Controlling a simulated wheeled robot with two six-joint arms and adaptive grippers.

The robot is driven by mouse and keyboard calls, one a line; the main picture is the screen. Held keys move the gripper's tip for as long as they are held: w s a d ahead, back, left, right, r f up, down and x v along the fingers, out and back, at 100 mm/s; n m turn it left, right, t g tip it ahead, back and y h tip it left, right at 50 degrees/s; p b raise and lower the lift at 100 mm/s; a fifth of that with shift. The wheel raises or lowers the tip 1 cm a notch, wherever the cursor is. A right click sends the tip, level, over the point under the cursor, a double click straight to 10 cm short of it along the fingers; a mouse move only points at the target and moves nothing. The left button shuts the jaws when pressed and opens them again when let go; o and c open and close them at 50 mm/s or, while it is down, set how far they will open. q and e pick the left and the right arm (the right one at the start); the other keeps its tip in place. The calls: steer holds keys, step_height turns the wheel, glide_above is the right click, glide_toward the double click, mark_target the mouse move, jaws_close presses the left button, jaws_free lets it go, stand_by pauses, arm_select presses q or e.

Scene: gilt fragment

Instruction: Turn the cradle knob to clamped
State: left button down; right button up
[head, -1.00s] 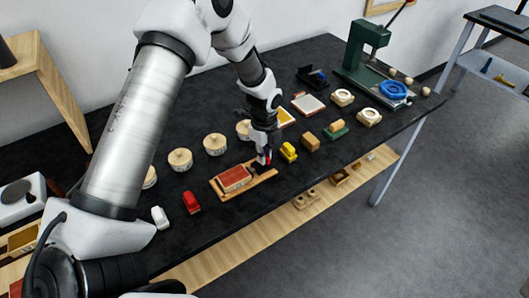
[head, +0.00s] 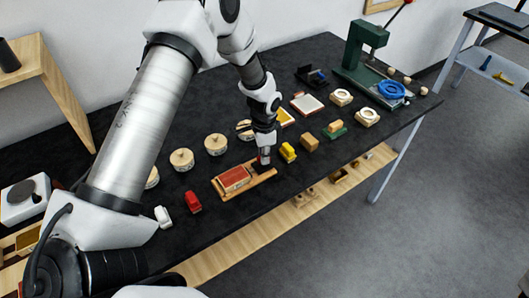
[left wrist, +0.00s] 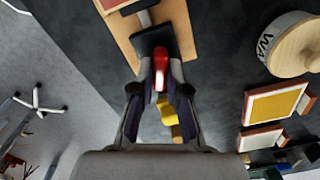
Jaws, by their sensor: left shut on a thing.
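The wooden cradle (head: 259,182) lies near the front edge of the dark table, with a red book-like block (head: 234,178) on it. The red cradle knob (left wrist: 160,65) stands by a black piece (left wrist: 152,38) at the cradle's right end. My left gripper (head: 264,159) points down at that end. In the left wrist view its fingers (left wrist: 160,88) are shut on the red knob, one on each side. The knob's marking and exact setting cannot be read. My right gripper is not in view.
A yellow toy car (head: 288,152) stands close right of the gripper, and a red one (head: 193,202) left of the cradle. Several round lidded pots (head: 182,160) stand behind. A green press (head: 362,50) is at the back right. The table's front edge is close.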

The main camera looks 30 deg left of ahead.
arm_select(q)
steer(key=n, duration=0.4)
steer(key=shift+s+f+p, duration=0.2)
steer(key=shift+s+p, duration=0.05)
steer(key=shift+p, duration=0.1)
stand_by(0.3)
steer(key=c, duration=1.2)
jaws_free()
steer(key=shift+o, duration=0.2)
steer(key=shift+w, duration=0.1)
steer(key=shift+r, duration=0.15)
steer(key=shift+w+r, duration=0.1)
steer(key=shift+r, duration=0.25)
step_height(320, 180, up, 11)
